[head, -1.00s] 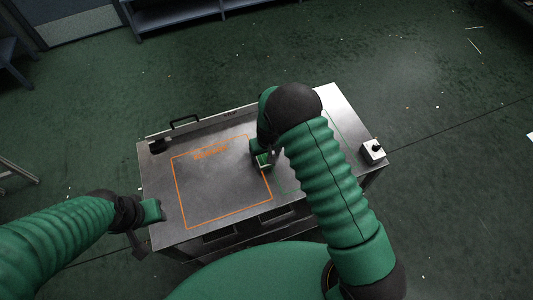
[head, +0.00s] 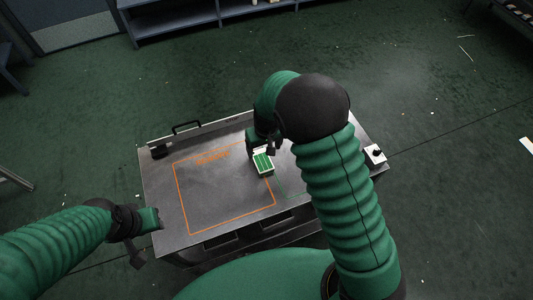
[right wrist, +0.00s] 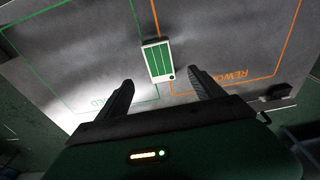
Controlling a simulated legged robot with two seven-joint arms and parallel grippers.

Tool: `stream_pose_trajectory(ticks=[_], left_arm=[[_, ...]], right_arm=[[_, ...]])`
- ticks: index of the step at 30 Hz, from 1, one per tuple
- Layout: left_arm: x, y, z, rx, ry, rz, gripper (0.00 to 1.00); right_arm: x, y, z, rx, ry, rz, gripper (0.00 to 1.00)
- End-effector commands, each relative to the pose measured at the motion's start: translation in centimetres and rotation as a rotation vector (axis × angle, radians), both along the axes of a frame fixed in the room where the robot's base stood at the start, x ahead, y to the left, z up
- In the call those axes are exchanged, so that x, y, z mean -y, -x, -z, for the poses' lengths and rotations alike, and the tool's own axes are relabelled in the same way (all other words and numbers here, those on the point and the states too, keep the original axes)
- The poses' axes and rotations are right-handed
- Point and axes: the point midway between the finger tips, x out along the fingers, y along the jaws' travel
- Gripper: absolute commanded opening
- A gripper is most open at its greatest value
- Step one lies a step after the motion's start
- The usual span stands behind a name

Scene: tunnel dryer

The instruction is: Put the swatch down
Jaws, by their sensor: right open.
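The swatch (head: 263,163), a small green block with white stripes and a pale edge, rests on the grey metal table top. It also shows in the right wrist view (right wrist: 158,61), across the narrow gap between the orange and green outlines, over part of the orange line. My right gripper (head: 263,148) is open and empty just behind the swatch. In the right wrist view its fingers (right wrist: 160,79) are spread wide, with the swatch just beyond the tips and apart from them. My left gripper (head: 143,238) hangs at the table's left edge; its jaw opening is unclear.
The orange outline (head: 182,205) is marked REWORK. The green outline (right wrist: 97,115) is partly hidden by my right arm in the head view. A black handle (head: 186,125) stands on the back edge. A white box with a black knob (head: 375,154) is at the right edge.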

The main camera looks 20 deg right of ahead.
Motion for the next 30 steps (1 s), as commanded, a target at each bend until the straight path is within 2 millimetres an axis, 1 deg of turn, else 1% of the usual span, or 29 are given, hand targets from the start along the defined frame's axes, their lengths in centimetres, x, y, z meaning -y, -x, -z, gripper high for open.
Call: stream_pose_trajectory(ticks=[2, 4, 5, 6, 8, 9, 12, 13, 15, 16, 30], left_arm=[[0.0, 0.0, 0.0, 0.000, 0.000, -0.001, 0.36], [0.0, 0.0, 0.0, 0.000, 0.000, -0.001, 0.36], [0.0, 0.0, 0.0, 0.000, 0.000, -0.001, 0.36], [0.0, 0.0, 0.0, 0.000, 0.000, -0.001, 0.36], [0.0, 0.0, 0.0, 0.000, 0.000, 0.000, 0.36], [0.0, 0.0, 0.0, 0.000, 0.000, 0.000, 0.36], [0.0, 0.0, 0.0, 0.000, 0.000, 0.000, 0.36], [0.0, 0.0, 0.0, 0.000, 0.000, 0.000, 0.36], [0.0, 0.0, 0.0, 0.000, 0.000, 0.000, 0.36], [0.0, 0.0, 0.0, 0.000, 0.000, 0.000, 0.36], [0.0, 0.0, 0.0, 0.000, 0.000, 0.000, 0.36]], right_arm=[[0.4, 0.9, -1.3, 0.004, -0.008, 0.009, 0.77], [1.0, 3.1, -3.2, 0.013, -0.020, 0.026, 0.77], [1.3, 4.5, -4.1, 0.018, -0.025, 0.034, 0.77], [1.7, 6.6, -5.4, 0.028, -0.030, 0.041, 0.77], [2.1, 9.9, -6.9, 0.043, -0.032, 0.045, 0.77], [2.4, 11.9, -7.7, 0.055, -0.029, 0.045, 0.77], [2.8, 15.9, -8.7, 0.076, -0.015, 0.039, 0.77], [2.9, 16.7, -8.8, 0.079, -0.010, 0.037, 0.77], [2.9, 17.6, -8.9, 0.083, -0.003, 0.034, 0.77], [2.9, 17.7, -8.8, 0.083, -0.002, 0.033, 0.77], [2.7, 17.7, -8.8, 0.081, -0.001, 0.032, 0.77]])
